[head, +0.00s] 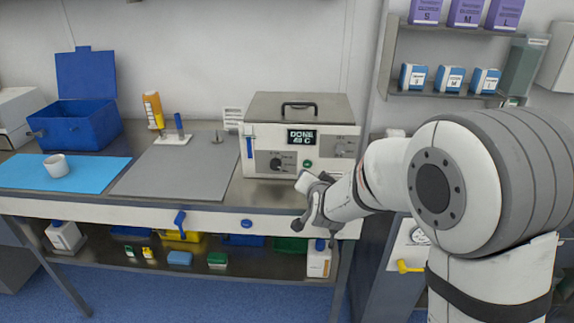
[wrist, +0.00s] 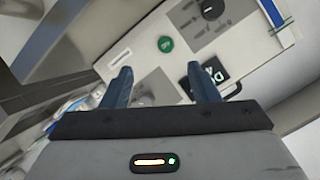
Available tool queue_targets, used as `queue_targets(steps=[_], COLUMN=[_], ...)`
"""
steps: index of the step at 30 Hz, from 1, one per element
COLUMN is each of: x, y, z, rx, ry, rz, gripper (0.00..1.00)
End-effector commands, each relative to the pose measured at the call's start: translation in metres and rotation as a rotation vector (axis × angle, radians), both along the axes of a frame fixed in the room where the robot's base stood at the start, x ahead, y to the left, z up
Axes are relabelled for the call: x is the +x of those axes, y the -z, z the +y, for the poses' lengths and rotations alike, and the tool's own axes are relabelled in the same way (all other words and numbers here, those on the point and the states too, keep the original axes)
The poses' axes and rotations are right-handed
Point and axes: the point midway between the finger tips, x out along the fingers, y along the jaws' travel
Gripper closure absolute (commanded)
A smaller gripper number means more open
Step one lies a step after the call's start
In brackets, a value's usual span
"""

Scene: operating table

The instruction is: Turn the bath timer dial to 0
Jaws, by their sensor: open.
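The water bath (head: 326,168) is a pale metal box with a handled lid at the back of the table. Its black timer dial (head: 275,163) is on the front, left of a green button (head: 307,163) and below the display (head: 302,138), which reads DONE. The dial's setting is too small to read. My gripper (head: 312,220) is in front of the bath, low and right of the dial, touching nothing that I can see. In the wrist view my gripper (wrist: 160,80) is open and empty; the dial (wrist: 211,8) is at the top edge, partly cut off.
A grey mat (head: 165,172), a blue mat with a white cup (head: 56,165) and a blue open box (head: 80,125) are to the left. A blue lever (head: 180,222) hangs at the table's front edge. Shelves with boxes (head: 450,78) are on the right wall.

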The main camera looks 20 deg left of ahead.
Motion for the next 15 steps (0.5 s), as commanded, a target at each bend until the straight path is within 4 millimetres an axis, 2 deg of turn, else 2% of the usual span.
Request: queue_targets(steps=[1, 3, 6, 10, 15], x=[0.004, 0.009, 0.009, 0.005, 0.008], y=[0.012, 0.02, 0.03, 0.037, 0.039], z=[0.026, 0.052, 0.081, 0.102, 0.112], rx=[0.041, 0.103, 0.178, 0.24, 0.269], ry=[0.004, 0.019, 0.037, 0.05, 0.058], rz=[-0.042, -0.111, -0.193, -0.266, -0.302], gripper=[0.45, 0.45, 0.45, 0.45, 0.45])
